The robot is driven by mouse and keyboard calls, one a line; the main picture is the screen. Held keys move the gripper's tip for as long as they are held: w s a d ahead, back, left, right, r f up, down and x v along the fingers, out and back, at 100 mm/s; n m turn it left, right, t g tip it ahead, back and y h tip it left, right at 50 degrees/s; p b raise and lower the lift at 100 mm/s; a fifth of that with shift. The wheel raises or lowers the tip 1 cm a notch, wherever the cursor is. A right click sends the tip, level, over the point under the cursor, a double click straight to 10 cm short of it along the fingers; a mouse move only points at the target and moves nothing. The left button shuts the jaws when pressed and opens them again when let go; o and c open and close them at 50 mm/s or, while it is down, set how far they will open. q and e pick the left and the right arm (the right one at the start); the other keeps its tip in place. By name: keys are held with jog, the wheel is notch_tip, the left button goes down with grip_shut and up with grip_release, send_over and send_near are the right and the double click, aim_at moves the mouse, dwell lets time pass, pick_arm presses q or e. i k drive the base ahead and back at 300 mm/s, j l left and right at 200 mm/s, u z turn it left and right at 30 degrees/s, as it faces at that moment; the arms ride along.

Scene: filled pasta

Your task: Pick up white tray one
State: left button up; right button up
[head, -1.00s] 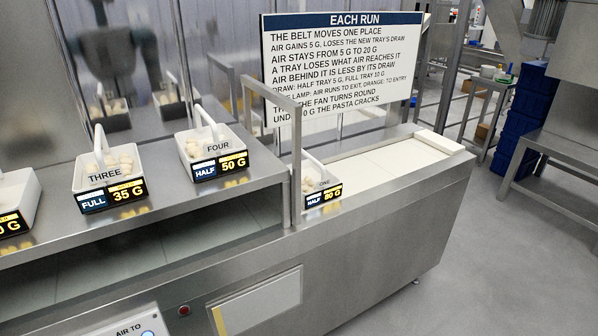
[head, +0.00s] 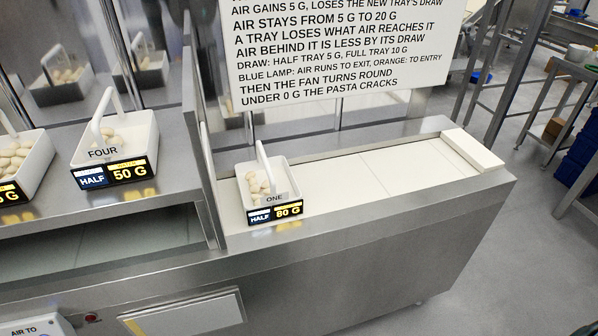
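White tray one (head: 283,184) stands upright on the pale belt, just right of the steel upright at the tunnel's end. It has a tall white handle, holds several pale pasta pieces, and its front label reads "ONE", "HALF" and "80 G". Neither of my grippers shows in the head view.
Tray four (head: 146,142), labelled "HALF 50 G", stands on the steel ledge left of the upright (head: 203,150). Another pasta tray (head: 38,160) is at the left edge. A rules sign (head: 345,50) rises behind the belt (head: 400,173). The belt right of tray one is clear up to a white end block (head: 473,149).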

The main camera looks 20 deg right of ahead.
aim_at(269, 191)
jog(key=i+l, duration=0.1)
jog(key=l, duration=0.75)
jog(key=i+l, duration=0.15)
jog(key=l, duration=0.25)
